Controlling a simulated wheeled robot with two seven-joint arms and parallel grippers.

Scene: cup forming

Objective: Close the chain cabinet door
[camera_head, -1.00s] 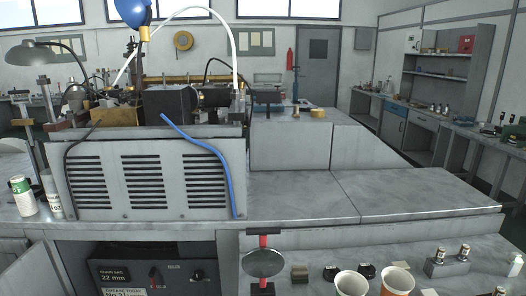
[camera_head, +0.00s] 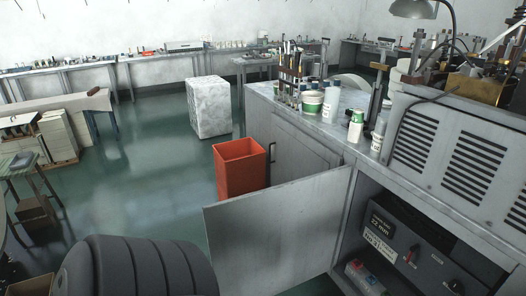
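The chain cabinet door (camera_head: 282,238) is a grey metal panel that stands swung open to the left of the cabinet opening. Inside the opening is a dark control box (camera_head: 405,250) with a "22 mm" label, a white label and a red switch. A small red and grey item (camera_head: 362,276) lies on the cabinet floor in front of it. Neither of my grippers shows in the head view.
A red bin (camera_head: 240,166) stands on the floor behind the open door. A second closed door with a dark handle (camera_head: 300,150) is beside it. Bottles (camera_head: 356,127) and tools stand on the bench top (camera_head: 345,98). A black ribbed rounded object (camera_head: 140,265) fills the lower left. Green floor (camera_head: 150,165) is open at the left.

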